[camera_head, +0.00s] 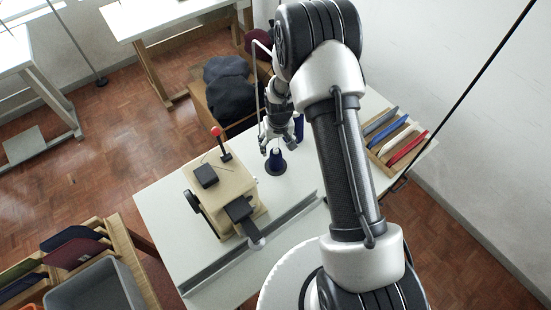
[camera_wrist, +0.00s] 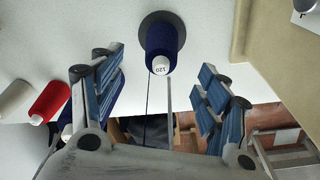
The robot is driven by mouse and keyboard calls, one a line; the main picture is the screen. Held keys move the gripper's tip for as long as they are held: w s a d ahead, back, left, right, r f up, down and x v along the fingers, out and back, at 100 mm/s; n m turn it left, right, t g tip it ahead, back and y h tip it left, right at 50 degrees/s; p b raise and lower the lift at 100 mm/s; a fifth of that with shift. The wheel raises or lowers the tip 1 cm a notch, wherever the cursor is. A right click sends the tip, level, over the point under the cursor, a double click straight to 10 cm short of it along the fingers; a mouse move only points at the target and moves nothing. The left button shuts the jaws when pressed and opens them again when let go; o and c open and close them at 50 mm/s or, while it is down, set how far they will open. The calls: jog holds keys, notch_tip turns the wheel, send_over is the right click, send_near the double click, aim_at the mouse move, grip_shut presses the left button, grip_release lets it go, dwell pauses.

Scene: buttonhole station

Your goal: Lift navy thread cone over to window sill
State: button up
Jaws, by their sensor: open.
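A navy thread cone (camera_head: 275,162) stands upright on a dark round base on the white table. In the wrist view the navy cone (camera_wrist: 163,38) shows its pale top marked 120, ahead of and between the fingers. My gripper (camera_head: 279,147) hangs just above and behind it in the head view. In the wrist view my gripper (camera_wrist: 162,72) is open, its two blue-padded fingers apart with nothing between them. A second navy cone (camera_head: 299,127) stands behind, partly hidden by my arm. I cannot make out a window sill.
A red cone (camera_wrist: 50,101) and a white cone (camera_wrist: 14,98) stand to the left in the wrist view. A beige machine (camera_head: 222,190) stands left of the cone. A wooden rack (camera_head: 402,141) of coloured pieces is at right. A metal rail (camera_head: 250,252) crosses the table's front.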

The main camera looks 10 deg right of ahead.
aim_at(275, 158)
jog(key=f, duration=0.3)
jog(key=w+f+b, duration=0.1)
jog(key=f, duration=0.3)
jog(key=f+b, duration=0.1)
jog(key=f, duration=0.3)
jog(key=shift+w+a+f, duration=0.1)
jog(key=shift+w+f, duration=0.05)
jog(key=shift+w, duration=0.15)
jog(key=shift+c, duration=0.6)
jog(key=c, duration=1.1)
